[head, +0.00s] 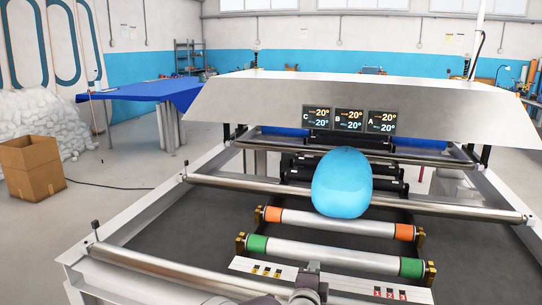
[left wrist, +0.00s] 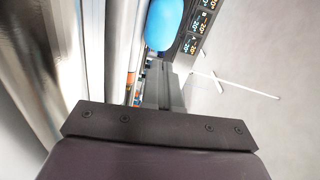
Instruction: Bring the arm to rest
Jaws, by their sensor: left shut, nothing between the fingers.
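My left gripper (head: 309,272) shows at the bottom middle of the head view, low in front of the machine's near edge. It is shut and empty. In the left wrist view its dark mount fills the bottom, and its closed fingers (left wrist: 165,88) point up the picture. My right gripper is not in either view.
A machine with metal rollers (head: 330,222) fills the front, with orange and green end collars. A blue rounded object (head: 342,182) rests over the rollers and also shows in the left wrist view (left wrist: 163,24). Small displays (head: 349,121) hang behind. A cardboard box (head: 32,167) stands left.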

